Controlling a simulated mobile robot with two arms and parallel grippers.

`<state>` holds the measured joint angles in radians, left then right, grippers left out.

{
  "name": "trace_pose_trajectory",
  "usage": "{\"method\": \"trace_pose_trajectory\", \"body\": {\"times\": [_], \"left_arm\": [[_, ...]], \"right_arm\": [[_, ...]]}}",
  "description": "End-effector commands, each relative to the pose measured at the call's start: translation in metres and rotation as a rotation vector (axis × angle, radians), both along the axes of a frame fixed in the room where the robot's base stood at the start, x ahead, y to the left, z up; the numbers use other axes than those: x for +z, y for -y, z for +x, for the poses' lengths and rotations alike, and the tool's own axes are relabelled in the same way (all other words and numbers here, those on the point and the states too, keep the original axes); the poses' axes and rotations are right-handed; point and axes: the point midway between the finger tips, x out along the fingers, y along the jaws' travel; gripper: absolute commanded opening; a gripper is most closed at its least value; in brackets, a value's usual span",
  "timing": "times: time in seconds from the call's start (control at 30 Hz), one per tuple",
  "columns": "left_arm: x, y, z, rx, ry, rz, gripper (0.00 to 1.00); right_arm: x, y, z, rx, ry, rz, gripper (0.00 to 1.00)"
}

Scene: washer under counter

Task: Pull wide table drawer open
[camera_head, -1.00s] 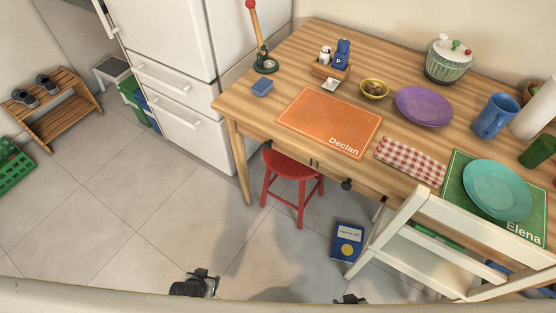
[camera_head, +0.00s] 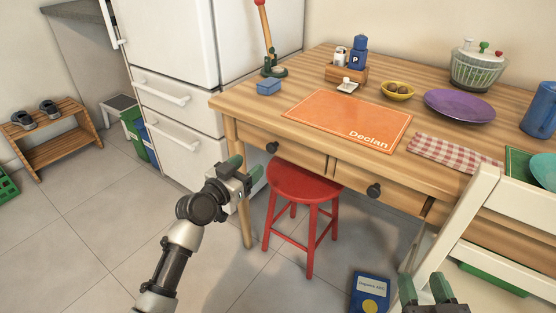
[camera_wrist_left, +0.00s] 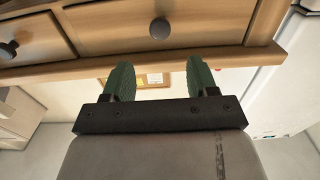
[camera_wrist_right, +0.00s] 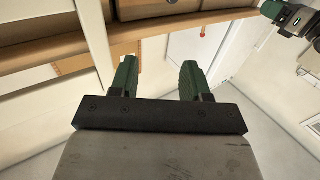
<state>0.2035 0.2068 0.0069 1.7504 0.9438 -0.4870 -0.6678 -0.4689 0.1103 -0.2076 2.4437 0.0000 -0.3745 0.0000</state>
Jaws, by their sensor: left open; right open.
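The wooden table (camera_head: 228,113) has two drawers side by side, both apparently shut. The left drawer (camera_head: 300,155) has a dark round knob (camera_head: 272,148); the right drawer (camera_head: 400,198) has another knob (camera_head: 374,190). I cannot tell which drawer is the wide one. My left gripper (camera_head: 247,167) is open and empty, near the table's left end, below and left of the left knob. In the left wrist view a knob (camera_wrist_left: 160,28) lies beyond the open fingers (camera_wrist_left: 160,77), apart from them. My right gripper (camera_head: 425,288) is open and empty, low at the front right.
A red stool (camera_head: 305,181) stands under the table front. A white chair (camera_head: 470,215) blocks the right side. A blue box (camera_head: 370,292) lies on the floor. The fridge (camera_head: 165,50) stands left of the table.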

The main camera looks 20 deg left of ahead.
Motion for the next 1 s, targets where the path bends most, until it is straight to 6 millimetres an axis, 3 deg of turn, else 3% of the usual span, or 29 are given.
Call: {"method": "trace_pose_trajectory", "body": {"times": [0.5,0.7,1.0], "left_arm": [[-0.001,0.030,0.082,0.000,-0.004,-0.004,0.58],[-0.001,0.035,0.096,0.000,-0.004,-0.002,0.58],[0.000,0.036,0.098,0.000,-0.005,-0.001,0.58]], "right_arm": [[0.050,-0.007,-0.008,0.025,0.411,0.110,0.47],[0.062,-0.008,-0.014,0.030,0.509,0.139,0.47],[0.064,-0.008,-0.016,0.031,0.527,0.143,0.47]]}}
